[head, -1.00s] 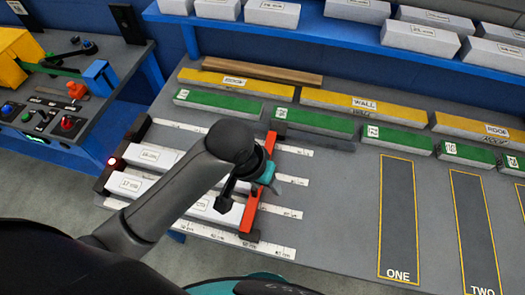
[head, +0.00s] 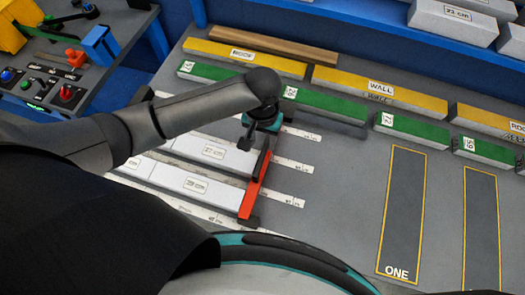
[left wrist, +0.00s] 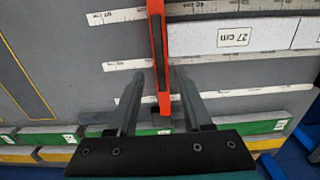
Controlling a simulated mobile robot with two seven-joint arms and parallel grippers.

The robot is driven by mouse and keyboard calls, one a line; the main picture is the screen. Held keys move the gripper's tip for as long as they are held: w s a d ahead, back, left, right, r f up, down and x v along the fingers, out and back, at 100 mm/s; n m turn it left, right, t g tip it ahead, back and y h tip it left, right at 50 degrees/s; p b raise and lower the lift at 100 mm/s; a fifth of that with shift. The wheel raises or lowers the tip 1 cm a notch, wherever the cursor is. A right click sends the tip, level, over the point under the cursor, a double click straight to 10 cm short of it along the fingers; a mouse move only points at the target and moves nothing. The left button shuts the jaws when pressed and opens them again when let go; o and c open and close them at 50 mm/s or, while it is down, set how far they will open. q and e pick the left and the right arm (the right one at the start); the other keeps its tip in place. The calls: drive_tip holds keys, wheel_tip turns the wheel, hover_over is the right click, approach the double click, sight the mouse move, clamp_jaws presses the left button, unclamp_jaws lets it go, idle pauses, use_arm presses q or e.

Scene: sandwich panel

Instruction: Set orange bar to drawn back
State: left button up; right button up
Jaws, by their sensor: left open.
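The orange bar (head: 252,190) lies across the white ruler strips on the grey table, at the right ends of the white labelled blocks. It also shows in the left wrist view (left wrist: 158,70), running down from the top edge between my fingers. My left gripper (head: 254,148) is over the far half of the bar and hides part of it. In the left wrist view the fingers (left wrist: 160,82) are apart, one on each side of the bar, with gaps on both sides. I cannot tell how high they are above the table. My right gripper is not in view.
White blocks (head: 209,151) lie between the ruler strips left of the bar. Green blocks (head: 331,104) and yellow blocks (head: 380,90) stand in rows behind. The table right of the bar is clear up to the yellow-outlined area ONE (head: 402,210).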

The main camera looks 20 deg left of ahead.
sight(262, 155)
use_arm(q)
wheel_tip(262, 155, down, 7)
drive_tip(key=shift+f+b, duration=0.15)
drive_tip(key=shift+b, duration=0.45)
drive_tip(key=shift+c, duration=0.2)
clamp_jaws()
idle(0.9)
